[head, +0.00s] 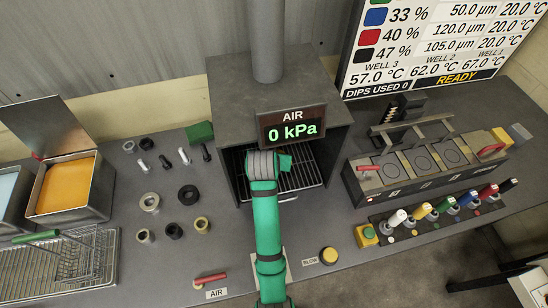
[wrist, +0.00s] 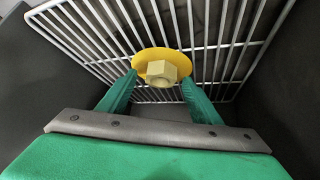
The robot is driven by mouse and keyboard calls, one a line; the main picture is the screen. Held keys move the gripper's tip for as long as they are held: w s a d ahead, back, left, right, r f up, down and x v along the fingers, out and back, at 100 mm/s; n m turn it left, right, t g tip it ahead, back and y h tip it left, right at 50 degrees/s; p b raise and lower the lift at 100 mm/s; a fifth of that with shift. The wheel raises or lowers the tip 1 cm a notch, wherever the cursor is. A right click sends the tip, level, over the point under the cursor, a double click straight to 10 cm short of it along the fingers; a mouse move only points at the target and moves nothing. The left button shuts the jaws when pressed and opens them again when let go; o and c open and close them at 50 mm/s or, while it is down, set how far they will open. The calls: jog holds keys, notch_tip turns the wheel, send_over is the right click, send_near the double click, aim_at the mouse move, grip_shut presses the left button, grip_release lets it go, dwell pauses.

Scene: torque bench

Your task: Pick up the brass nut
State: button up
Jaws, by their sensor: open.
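In the wrist view, a pale yellow, brass-like hexagonal piece (wrist: 161,73) sits against a bright yellow round disc (wrist: 150,54) in front of a white wire rack. I cannot tell whether it has a hole. My gripper (wrist: 160,82) is open, with one green finger on each side of the hexagonal piece; whether they touch it is unclear. In the head view, my green arm reaches into the grey booth and hides this piece.
The grey booth (head: 230,100) has side walls close around my gripper and a wire rack (head: 299,175) inside. Several dark and grey rings and bolts lie left of it. A red-handled air valve (head: 210,279) is at the front edge; a row of wells (head: 425,165) stands right.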

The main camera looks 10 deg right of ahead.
jog(key=shift+w, duration=0.15)
jog(key=c, duration=1.3)
jog(key=shift+c, duration=0.2)
